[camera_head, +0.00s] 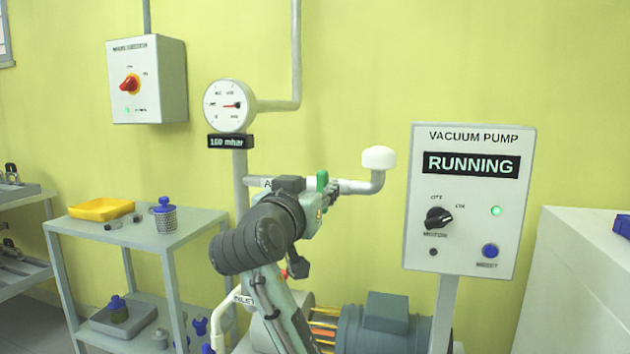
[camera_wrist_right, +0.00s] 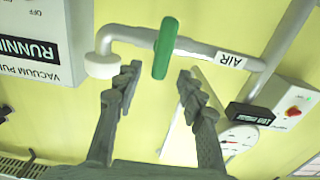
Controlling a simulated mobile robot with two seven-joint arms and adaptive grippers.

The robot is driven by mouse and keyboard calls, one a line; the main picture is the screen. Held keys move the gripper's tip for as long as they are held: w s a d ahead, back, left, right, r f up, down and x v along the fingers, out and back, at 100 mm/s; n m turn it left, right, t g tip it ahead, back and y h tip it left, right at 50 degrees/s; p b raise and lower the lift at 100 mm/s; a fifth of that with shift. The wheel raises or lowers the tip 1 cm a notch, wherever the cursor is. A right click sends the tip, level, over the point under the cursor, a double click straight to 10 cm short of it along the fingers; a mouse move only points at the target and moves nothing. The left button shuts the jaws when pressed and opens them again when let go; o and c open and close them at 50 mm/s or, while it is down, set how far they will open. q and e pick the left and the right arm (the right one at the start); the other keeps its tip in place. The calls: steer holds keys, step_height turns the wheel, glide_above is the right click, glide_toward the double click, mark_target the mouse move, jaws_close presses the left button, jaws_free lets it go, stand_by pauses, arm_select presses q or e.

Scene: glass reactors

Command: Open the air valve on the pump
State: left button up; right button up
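The green handle of the air valve (camera_head: 322,180) stands roughly upright, crosswise to the horizontal grey air pipe (camera_head: 352,187). In the right wrist view the green handle (camera_wrist_right: 165,48) lies ahead of my right gripper (camera_wrist_right: 158,74), across the pipe marked AIR (camera_wrist_right: 205,52). My right gripper (camera_head: 326,194) is open and empty, its fingers apart on either side of the handle's line. The handle's end appears just beyond the fingertips; I cannot tell whether they touch. In the head view my right arm hides part of the valve and pipe. My left gripper is not in view.
A white cap (camera_head: 379,157) ends the pipe. A gauge (camera_head: 229,106) hangs above a "160 mbar" display (camera_head: 230,141). The vacuum pump panel (camera_head: 468,200) reads RUNNING. The pump motor (camera_head: 375,325) is below. A grey cart (camera_head: 190,225) stands left.

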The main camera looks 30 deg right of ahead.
mark_target(320, 183)
steer(key=x, duration=0.5)
steer(key=shift+w+d+p, duration=0.25)
steer(key=shift+p, duration=0.1)
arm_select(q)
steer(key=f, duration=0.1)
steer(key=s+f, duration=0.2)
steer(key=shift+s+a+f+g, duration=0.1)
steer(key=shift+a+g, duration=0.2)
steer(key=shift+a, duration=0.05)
arm_select(e)
jaws_close()
